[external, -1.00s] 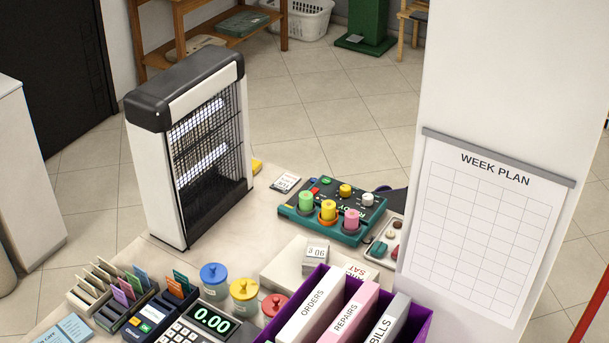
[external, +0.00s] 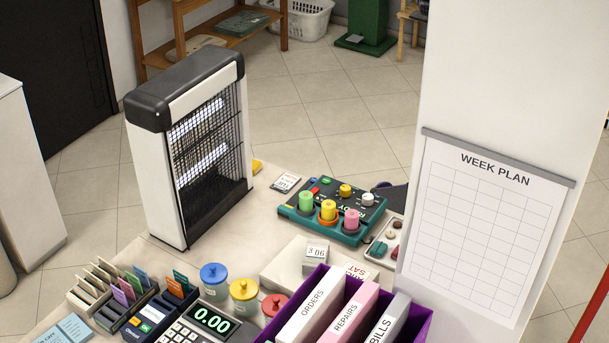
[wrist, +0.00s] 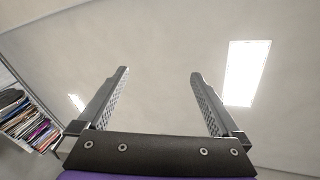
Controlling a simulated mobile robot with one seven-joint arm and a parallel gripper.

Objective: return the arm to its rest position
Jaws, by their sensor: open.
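My gripper (wrist: 158,100) shows in the wrist view, with its two dark ribbed fingers wide apart. It is open and nothing is between the fingers. Beyond them is only a pale plain surface with bright light panels (wrist: 247,72), which looks like the ceiling. My gripper and arm cannot be made out in the external view. A small dark shape (external: 395,198) shows beside the white pillar there, but I cannot tell what it is.
A white pillar (external: 480,80) stands at right. Open tiled floor (external: 320,110) lies behind. Packed shelves (wrist: 28,125) show at wrist-view left.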

